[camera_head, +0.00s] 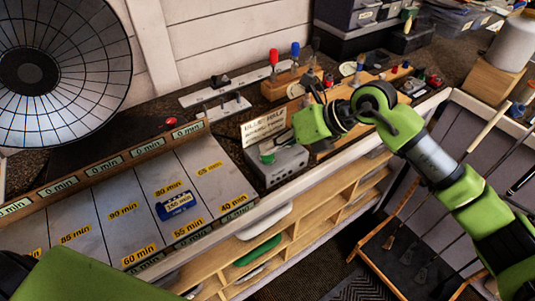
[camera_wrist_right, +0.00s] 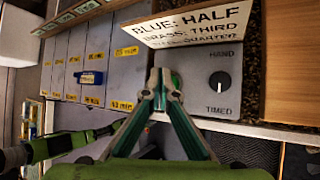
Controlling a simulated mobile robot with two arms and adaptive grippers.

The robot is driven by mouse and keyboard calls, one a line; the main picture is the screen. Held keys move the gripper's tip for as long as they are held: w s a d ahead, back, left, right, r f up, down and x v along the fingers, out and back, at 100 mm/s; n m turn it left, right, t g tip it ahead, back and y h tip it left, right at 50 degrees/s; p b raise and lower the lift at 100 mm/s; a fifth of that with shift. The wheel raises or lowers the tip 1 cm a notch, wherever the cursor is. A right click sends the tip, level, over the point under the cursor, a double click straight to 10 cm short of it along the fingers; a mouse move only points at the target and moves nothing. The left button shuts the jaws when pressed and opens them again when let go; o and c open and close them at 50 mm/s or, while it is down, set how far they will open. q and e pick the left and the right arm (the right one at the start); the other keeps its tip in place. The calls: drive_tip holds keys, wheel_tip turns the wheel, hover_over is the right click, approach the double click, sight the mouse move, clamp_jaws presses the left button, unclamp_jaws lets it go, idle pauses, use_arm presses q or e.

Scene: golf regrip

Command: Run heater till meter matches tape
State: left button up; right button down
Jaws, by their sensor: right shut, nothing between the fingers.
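A large round dish with a wire grid, seemingly the heater (camera_head: 30,72), stands at the upper left in the head view. A grey control box (camera_head: 296,162) sits by a sign (camera_head: 264,127) reading "BLUE: HALF". I cannot make out a meter reading or tape mark. My left gripper is out of view.
A grey board (camera_head: 110,188) carries yellow minute labels and a blue labelled block (camera_head: 176,205). Beyond the box stand red- and blue-handled tools (camera_head: 295,50) in a wooden block. Wooden shelves (camera_head: 290,240) lie below the bench edge. Golf shafts lean at the right.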

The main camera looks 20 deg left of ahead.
sight(270, 156)
drive_tip(key=shift+f, duration=0.25)
drive_tip(key=shift+r, duration=0.1)
idle(0.4)
drive_tip(key=shift+r, duration=0.8)
drive_tip(key=shift+r+p, duration=1.5)
drive_tip(key=shift+r, duration=1.1)
